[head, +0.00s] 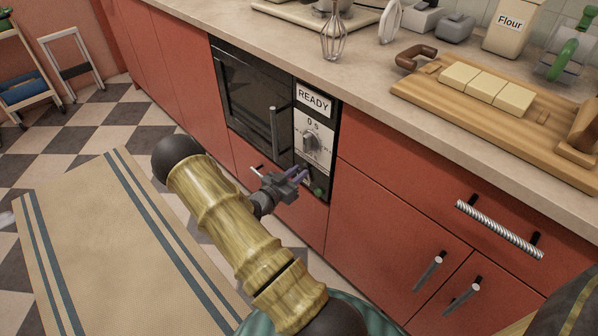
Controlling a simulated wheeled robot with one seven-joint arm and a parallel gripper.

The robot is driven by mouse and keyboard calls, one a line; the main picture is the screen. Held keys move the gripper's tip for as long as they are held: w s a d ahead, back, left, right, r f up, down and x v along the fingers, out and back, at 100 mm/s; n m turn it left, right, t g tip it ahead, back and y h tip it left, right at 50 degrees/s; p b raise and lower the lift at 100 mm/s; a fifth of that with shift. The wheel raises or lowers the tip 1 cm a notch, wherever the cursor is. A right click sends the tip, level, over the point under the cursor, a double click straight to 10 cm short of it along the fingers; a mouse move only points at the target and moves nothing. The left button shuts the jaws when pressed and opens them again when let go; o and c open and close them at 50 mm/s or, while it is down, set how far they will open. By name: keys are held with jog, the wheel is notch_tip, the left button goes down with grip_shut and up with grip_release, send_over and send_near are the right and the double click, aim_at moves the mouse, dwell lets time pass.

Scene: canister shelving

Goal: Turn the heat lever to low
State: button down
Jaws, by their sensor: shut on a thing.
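The microwave-style oven (249,92) is built into the red cabinets, with a dark door and a vertical bar handle. Its control panel (301,117) has a READY sign, a round dial (312,143) marked with numbers, and a small green button (319,191) at the bottom. My gripper (298,177) is at the lower part of this panel, below the dial and just left of the green button. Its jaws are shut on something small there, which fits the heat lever. The jaws hide most of the lever, so its setting cannot be read.
The countertop (371,87) above holds a whisk (334,36), a wooden board (425,92) with pale blocks, and a Flour canister (509,29). Cabinet handles (500,230) stick out at the right.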

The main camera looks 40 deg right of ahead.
jog(key=shift+w+a+f+n+p, duration=0.1)
jog(key=shift+w+f+n+p, duration=0.15)
jog(key=shift+n, duration=0.35)
jog(key=shift+w+f+n+p, duration=0.1)
jog(key=shift+w+n+p, duration=0.15)
jog(key=shift+n, duration=0.35)
jog(key=c, duration=1.3)
grip_release()
jog(key=shift+o, duration=0.2)
jog(key=shift+a, duration=0.1)
jog(key=s+a+r+p, duration=0.1)
jog(key=s+a+p, duration=0.1)
jog(key=a, duration=1.5)
jog(key=shift+s, duration=0.5)
jog(key=shift+w+r, duration=0.1)
